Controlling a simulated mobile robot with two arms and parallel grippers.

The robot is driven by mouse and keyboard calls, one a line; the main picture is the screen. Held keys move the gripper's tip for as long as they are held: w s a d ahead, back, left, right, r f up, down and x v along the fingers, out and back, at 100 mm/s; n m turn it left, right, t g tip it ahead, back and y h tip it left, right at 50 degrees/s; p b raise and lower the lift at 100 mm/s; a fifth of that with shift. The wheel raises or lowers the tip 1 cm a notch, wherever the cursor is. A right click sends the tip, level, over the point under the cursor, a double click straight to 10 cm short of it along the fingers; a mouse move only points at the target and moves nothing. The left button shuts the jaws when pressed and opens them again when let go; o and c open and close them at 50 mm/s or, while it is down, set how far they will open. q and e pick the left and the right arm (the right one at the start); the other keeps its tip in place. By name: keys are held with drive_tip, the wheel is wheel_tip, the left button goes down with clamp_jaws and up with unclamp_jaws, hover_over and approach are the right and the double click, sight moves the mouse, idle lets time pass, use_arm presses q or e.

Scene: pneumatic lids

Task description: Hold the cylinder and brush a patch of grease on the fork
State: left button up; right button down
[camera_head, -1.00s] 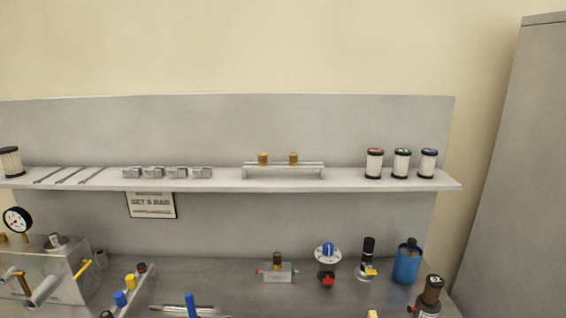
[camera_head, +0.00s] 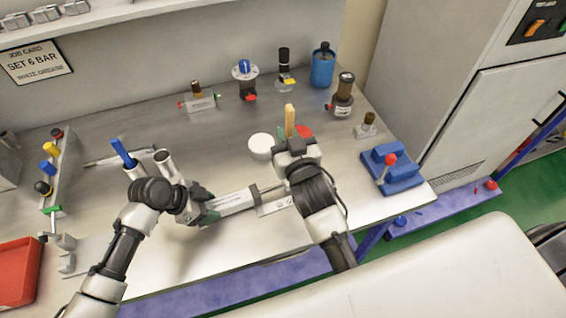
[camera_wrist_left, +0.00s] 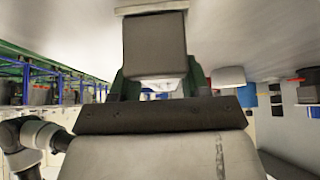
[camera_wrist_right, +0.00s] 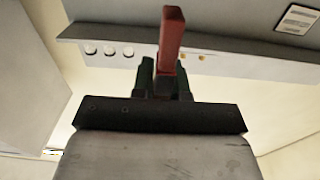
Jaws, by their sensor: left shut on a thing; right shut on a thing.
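The cylinder (camera_head: 234,203) is a pale silver body with a label, lying low over the bench front. My left gripper (camera_head: 208,213) is shut on its left end; the left wrist view shows a dark block-like end (camera_wrist_left: 155,45) between the fingers. I cannot make out the fork; my right arm covers that area.
A blue block with a red-knobbed lever (camera_head: 404,172) stands to the right. A red tray (camera_head: 18,272) is at far left. The bench between the arms and back row is mostly clear.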

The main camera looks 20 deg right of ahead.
drive_tip(key=shift+f, duration=0.15)
idle(0.4)
wheel_tip(320, 180, down, 8)
drive_tip(key=shift+r, duration=0.25)
idle(0.3)
drive_tip(key=shift+w+f, duration=0.1)
drive_tip(key=shift+f, duration=0.2)
idle(1.6)
drive_tip(key=shift+s, duration=0.65)
drive_tip(key=shift+w, duration=0.6)
drive_tip(key=shift+w, duration=0.1)
drive_tip(key=shift+w, duration=0.4)
